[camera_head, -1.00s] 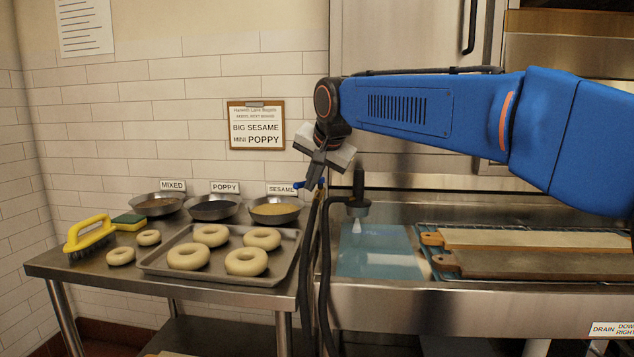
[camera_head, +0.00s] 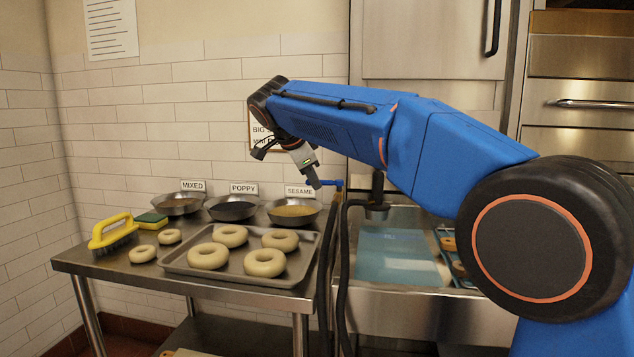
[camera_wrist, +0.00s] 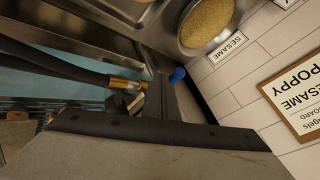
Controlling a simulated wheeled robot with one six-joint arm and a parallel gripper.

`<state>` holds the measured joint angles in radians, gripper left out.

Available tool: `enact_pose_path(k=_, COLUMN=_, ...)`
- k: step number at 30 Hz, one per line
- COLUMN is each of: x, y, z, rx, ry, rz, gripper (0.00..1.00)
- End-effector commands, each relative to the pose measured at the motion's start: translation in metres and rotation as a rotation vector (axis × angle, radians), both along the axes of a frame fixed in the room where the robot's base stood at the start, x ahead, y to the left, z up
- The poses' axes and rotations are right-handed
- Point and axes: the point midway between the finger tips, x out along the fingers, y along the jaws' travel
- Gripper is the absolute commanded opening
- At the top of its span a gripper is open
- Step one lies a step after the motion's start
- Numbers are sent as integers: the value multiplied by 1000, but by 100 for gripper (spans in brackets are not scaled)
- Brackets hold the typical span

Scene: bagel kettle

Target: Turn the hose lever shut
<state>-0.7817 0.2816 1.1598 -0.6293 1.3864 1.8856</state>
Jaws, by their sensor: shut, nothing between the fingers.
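The blue hose lever (camera_head: 328,183) stands at the top of the dark hose, between the side table and the sink. Its blue end also shows in the wrist view (camera_wrist: 177,75), with the brass fitting (camera_wrist: 125,84) of the hose (camera_wrist: 50,62) to its left. My gripper (camera_head: 314,182) is shut and empty, pointing down at the lever's left end. In the wrist view its dark fingers (camera_wrist: 168,100) are right beside the blue end; I cannot tell if they touch. Part of the lever is hidden behind the fingers.
A steel tray of bagels (camera_head: 170,266) sits on the side table, with the sesame bowl (camera_head: 294,212) close below my gripper. A sign board (camera_head: 256,142) hangs on the wall behind the arm. A dark nozzle (camera_head: 377,208) hangs over the water-filled sink (camera_head: 395,250).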

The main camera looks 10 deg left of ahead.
Motion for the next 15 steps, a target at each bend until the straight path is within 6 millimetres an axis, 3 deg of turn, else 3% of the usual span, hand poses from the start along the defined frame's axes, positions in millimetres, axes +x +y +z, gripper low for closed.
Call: enact_pose_path(k=15, x=11, y=6, z=-1, rx=2, ry=-1, rz=-15, gripper=0)
